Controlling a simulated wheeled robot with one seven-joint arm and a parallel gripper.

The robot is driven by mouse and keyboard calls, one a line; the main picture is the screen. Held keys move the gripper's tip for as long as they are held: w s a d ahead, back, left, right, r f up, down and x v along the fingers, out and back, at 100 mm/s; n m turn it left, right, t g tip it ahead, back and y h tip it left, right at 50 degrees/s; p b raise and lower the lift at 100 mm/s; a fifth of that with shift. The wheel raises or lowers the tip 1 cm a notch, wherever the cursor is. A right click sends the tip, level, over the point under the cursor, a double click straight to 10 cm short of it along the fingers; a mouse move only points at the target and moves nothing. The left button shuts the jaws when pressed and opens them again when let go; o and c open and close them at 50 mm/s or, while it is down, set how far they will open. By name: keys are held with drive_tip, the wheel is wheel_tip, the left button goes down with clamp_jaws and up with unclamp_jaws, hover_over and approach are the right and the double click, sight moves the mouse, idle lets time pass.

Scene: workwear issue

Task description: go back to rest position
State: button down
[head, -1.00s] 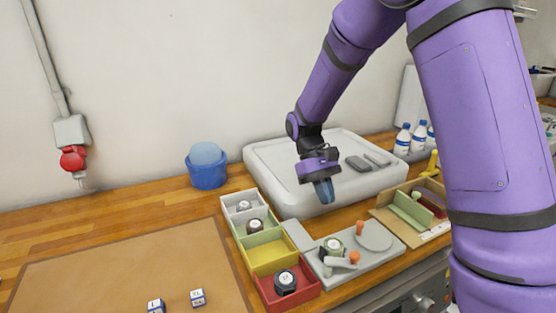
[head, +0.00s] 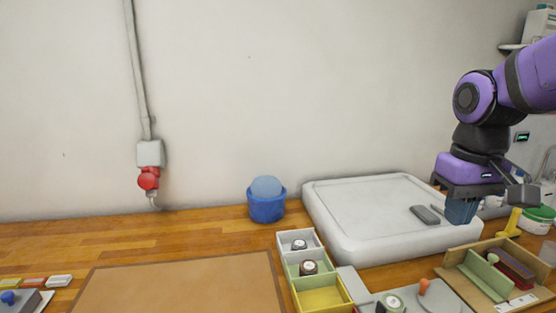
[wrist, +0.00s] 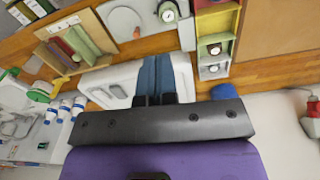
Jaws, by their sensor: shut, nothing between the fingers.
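My gripper (head: 461,210) is at the right of the head view, pointing down over the right part of the white padded tray (head: 345,235). In the wrist view my gripper (wrist: 160,72) shows two blue fingers side by side, shut with nothing between them. My purple arm comes in from the upper right of the head view. The fingers look clear of the things on the bench, though the exact height above the tray is hard to tell.
A row of coloured bins (head: 319,292) holds round dial-like items. A wooden box (head: 497,268), a grey fixture (head: 421,300) and a blue tub (head: 266,206) stand nearby. A brown mat (head: 180,283) lies clear at left. A red socket (head: 148,178) is on the wall.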

drive_tip(key=s+d+r+m+t, duration=0.1)
drive_tip(key=s+r+t, duration=0.2)
drive_tip(key=s, duration=0.6)
drive_tip(key=shift+s+d+r+t, duration=0.2)
drive_tip(key=shift+s+r+t, duration=0.15)
drive_tip(key=shift+t, duration=0.75)
